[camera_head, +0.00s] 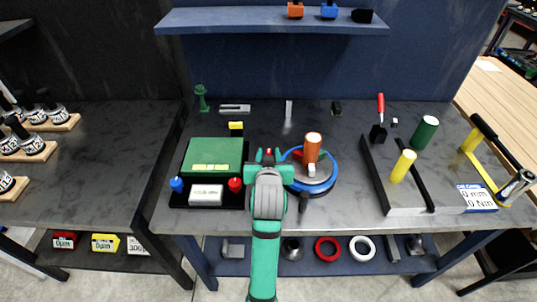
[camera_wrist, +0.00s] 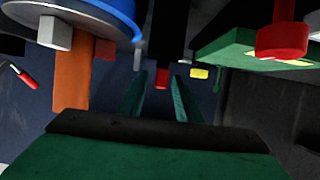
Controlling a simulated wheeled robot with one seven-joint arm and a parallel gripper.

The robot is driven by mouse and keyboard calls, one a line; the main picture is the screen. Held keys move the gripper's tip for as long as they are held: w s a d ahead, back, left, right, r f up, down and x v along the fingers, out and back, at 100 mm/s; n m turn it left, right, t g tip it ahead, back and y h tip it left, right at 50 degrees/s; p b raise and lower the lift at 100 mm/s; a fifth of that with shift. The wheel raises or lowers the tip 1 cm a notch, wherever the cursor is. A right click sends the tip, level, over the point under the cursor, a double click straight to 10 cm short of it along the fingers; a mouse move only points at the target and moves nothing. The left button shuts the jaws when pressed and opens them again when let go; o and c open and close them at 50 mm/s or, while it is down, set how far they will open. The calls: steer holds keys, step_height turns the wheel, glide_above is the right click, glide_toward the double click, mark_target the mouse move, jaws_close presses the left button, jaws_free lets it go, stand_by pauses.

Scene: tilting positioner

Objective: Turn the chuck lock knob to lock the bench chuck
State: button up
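The bench chuck (camera_head: 325,183) is a round grey disc with a blue rim. An orange cylinder (camera_head: 312,148) stands on it, with a small white block (camera_head: 311,170) in front. A black knob-like part (camera_head: 303,203) shows at its front edge; I cannot tell whether it is the lock knob. My gripper (camera_head: 268,158) is just left of the chuck. In the wrist view its green fingers (camera_wrist: 160,100) are apart, with a red-tipped dark part (camera_wrist: 162,78) showing between them. I cannot tell whether they touch it. The chuck's blue rim (camera_wrist: 122,14) is upper left there.
A green-topped fixture (camera_head: 214,152) with a red knob (camera_head: 235,184) and a blue knob (camera_head: 177,184) stands close on the left. A grey tray (camera_head: 405,211) with a yellow cylinder (camera_head: 403,165) is on the right. A shelf (camera_head: 270,20) hangs behind.

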jaws_close()
